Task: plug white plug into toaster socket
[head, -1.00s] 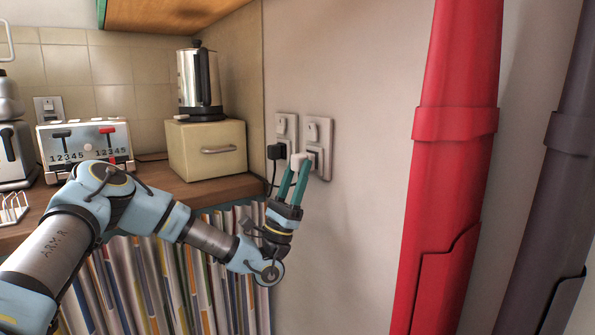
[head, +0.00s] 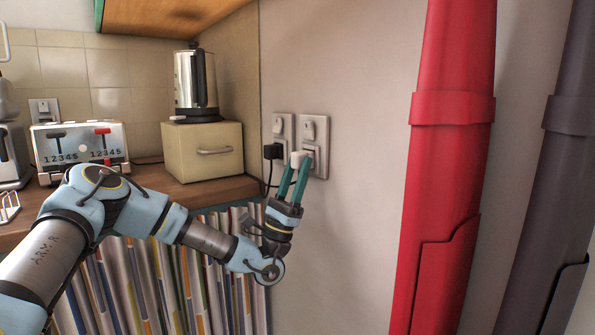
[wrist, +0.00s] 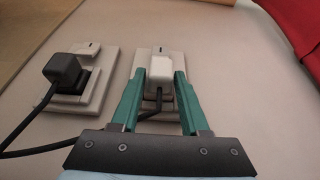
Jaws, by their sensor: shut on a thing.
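The white plug (head: 298,158) is between the green fingers of my gripper (head: 297,163), which is shut on it. In the wrist view the white plug (wrist: 160,72) sits between the fingertips of my gripper (wrist: 160,78), in front of the right wall socket (wrist: 148,57). In the head view this right socket (head: 316,130) is partly hidden by the plug and fingers. I cannot tell whether the plug's pins are in the socket. The toaster (head: 80,148) stands on the counter at the left, with dark and red levers and numbers on its front.
A black plug (head: 273,151) is in the left wall socket (head: 283,128), close beside my gripper, with its black cable hanging down. A cream bread box (head: 202,165) carries a steel kettle (head: 195,82). A red column (head: 445,170) stands at the right.

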